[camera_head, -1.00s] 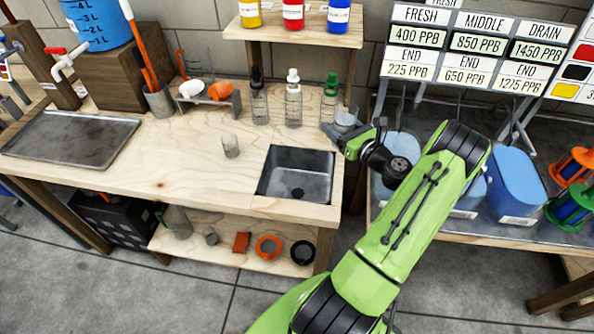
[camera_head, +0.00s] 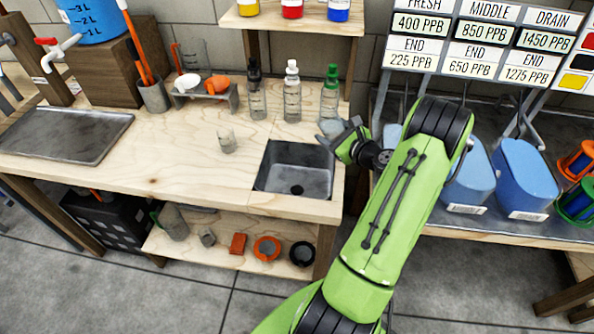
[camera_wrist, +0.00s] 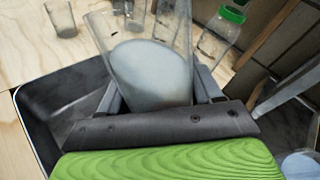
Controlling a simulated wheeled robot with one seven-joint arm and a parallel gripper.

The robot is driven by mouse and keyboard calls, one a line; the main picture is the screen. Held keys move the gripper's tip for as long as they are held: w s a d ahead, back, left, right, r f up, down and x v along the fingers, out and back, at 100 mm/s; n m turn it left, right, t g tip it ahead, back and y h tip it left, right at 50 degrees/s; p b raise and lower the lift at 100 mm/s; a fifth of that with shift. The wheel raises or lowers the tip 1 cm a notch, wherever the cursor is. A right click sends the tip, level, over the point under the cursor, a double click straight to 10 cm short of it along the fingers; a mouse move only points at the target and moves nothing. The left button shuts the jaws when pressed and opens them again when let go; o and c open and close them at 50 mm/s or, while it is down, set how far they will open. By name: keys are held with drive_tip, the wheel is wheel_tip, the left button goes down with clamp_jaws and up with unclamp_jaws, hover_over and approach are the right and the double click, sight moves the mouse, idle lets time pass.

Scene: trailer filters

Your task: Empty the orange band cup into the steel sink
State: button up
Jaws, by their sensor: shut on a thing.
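My gripper (camera_head: 336,136) is shut on a clear cup (camera_head: 330,126) beside the back right corner of the steel sink (camera_head: 272,182) in the head view. In the wrist view the cup (camera_wrist: 180,35) sits between the two fingers and holds a cloudy grey liquid (camera_wrist: 152,72). No orange band shows on it; the fingers and palm hide its lower part. The dark sink basin (camera_wrist: 62,85) lies below and to the left of the cup in the wrist view. I cannot tell exactly how far the cup is tilted.
A small clear cup (camera_head: 227,142) stands on the bench left of the sink. Several bottles, one green-capped (camera_head: 330,92), stand behind the sink. Blue containers (camera_head: 525,180) occupy the right table. A metal tray (camera_head: 65,135) lies at the left; the bench between is mostly clear.

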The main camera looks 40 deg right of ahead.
drive_tip(key=shift+w+a+f+n+g+b, duration=0.15)
drive_tip(key=shift+f+n+g+b, duration=0.2)
drive_tip(key=shift+f, duration=0.2)
drive_tip(key=shift+w+a+f+n+g+b, duration=0.15)
drive_tip(key=shift+f+n+b, duration=0.1)
drive_tip(key=shift+f+b, duration=0.25)
drive_tip(key=shift+f, duration=0.25)
drive_tip(key=shift+f+n+h, duration=0.1)
drive_tip(key=shift+n+h, duration=0.2)
drive_tip(key=shift+s+d+f+n+g+h, duration=0.1)
drive_tip(key=shift+f+n+g+h, duration=0.15)
drive_tip(key=shift+n+g, duration=0.25)
drive_tip(key=shift+s+d+f+n+g+h, duration=0.1)
drive_tip(key=shift+f+n+g+h, duration=0.15)
drive_tip(key=shift+n+g, duration=0.2)
idle(0.4)
drive_tip(key=shift+f+b, duration=0.2)
drive_tip(key=shift+b, duration=0.2)
drive_tip(key=shift+f+n+g+h+b, duration=0.25)
drive_tip(key=shift+f+n+h+b, duration=0.15)
drive_tip(key=shift+f+n, duration=0.25)
drive_tip(key=shift+s+d+f+n+g+h, duration=0.1)
drive_tip(key=shift+f+n+g+h, duration=0.2)
drive_tip(key=shift+n+g, duration=0.1)
idle(1.7)
drive_tip(key=shift+w+a+f+n+g+h+p, duration=0.15)
drive_tip(key=shift+w+a+n+g+h+p, duration=0.25)
drive_tip(key=shift+a+n, duration=0.1)
idle(1.4)
